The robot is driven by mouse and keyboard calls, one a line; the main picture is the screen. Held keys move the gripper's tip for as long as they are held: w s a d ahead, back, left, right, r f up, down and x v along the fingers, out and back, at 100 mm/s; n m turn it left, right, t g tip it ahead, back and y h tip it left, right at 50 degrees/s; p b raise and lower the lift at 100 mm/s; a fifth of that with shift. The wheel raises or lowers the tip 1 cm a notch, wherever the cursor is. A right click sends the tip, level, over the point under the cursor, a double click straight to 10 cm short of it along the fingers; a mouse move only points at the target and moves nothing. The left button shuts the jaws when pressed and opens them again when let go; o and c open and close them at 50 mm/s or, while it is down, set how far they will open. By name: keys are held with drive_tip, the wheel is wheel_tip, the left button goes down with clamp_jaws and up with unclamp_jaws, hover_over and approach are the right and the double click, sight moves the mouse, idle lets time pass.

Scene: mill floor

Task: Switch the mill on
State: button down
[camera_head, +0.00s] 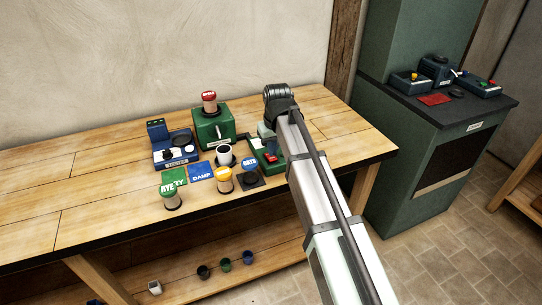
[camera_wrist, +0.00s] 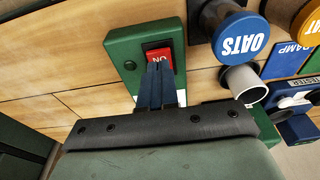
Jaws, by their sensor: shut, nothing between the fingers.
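The green mill (camera_head: 207,130) stands on the wooden bench, with a red-capped jar (camera_head: 209,101) on top. A green switch box (camera_head: 256,146) is to its right and bears a red rocker switch (camera_head: 270,158). In the wrist view the red switch (camera_wrist: 158,53) is marked ON, upside down, on the green switch plate (camera_wrist: 127,48). My gripper (camera_wrist: 159,66) is shut and empty. Its fingertips lie over the lower edge of the switch in that view; I cannot tell whether they touch it. In the head view the fingers are hidden behind my arm.
The OATS jar (camera_wrist: 235,28) and a white cup (camera_wrist: 243,84) stand close beside the switch box. A yellow-capped jar (camera_head: 224,180), RYE jar (camera_head: 170,197), DAMP card (camera_head: 202,172) and blue tester (camera_head: 175,149) are further left. The bench's left end is clear.

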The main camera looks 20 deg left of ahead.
sight(273, 158)
drive_tip(key=shift+f, duration=0.85)
idle(1.0)
drive_tip(key=shift+r, duration=3.55)
